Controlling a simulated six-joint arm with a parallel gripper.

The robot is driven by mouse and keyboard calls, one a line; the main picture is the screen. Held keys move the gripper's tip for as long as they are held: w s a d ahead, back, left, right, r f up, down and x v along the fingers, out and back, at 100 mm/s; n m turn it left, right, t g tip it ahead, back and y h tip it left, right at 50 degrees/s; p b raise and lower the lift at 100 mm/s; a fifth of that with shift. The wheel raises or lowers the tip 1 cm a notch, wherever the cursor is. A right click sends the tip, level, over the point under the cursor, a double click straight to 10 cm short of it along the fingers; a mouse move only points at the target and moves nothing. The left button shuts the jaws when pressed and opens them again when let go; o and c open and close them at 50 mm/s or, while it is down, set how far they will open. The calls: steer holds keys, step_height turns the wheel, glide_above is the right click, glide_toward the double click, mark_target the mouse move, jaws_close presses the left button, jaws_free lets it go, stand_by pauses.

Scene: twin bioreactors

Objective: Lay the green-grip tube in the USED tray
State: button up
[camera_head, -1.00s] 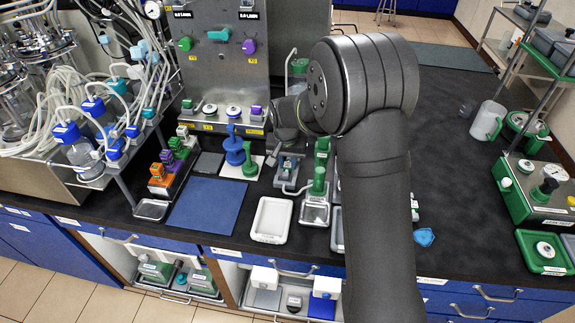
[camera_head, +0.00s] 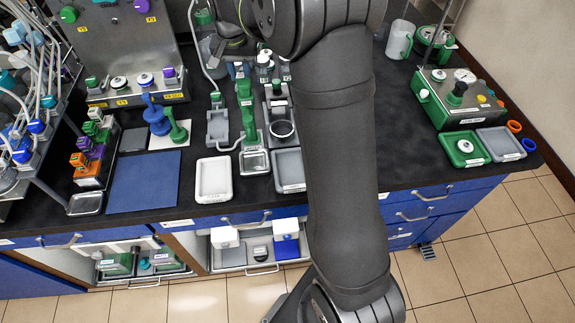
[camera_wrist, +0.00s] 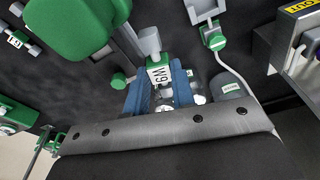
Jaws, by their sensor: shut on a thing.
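In the wrist view my gripper (camera_wrist: 160,95) has its blue fingers closed on a small piece with a green grip (camera_wrist: 166,57) and a white tag, which looks like the green-grip tube. A pale grey end rises above the tag; its lower part is hidden between the fingers. Another grey tray (camera_head: 513,154) lies at the far right. Their labels are too small to read, so I cannot tell which is USED.
A rack of coloured grips (camera_head: 92,175) and a blue mat (camera_head: 143,183) are at left. Green-handled fixtures (camera_head: 246,105) crowd the middle. A green tray (camera_head: 452,158) and a green instrument (camera_head: 440,104) are at right. A clear vessel (camera_wrist: 197,88) is close behind my fingers.

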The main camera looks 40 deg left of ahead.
steer(key=w+d, duration=0.2)
steer(key=d, duration=1.6)
steer(key=s+d+f+n, duration=0.1)
steer(key=s+d, duration=0.2)
steer(key=d, duration=0.5)
steer(key=s+d+f+n, duration=0.1)
steer(key=s+d+f, duration=0.15)
steer(key=d, duration=0.45)
glide_above(290, 169)
steer(key=f, duration=0.6)
steer(key=shift+s+d, duration=0.2)
steer(key=shift+d, duration=0.1)
steer(key=shift+f, duration=1.95)
steer(key=shift+f, duration=0.15)
steer(key=o, duration=0.7)
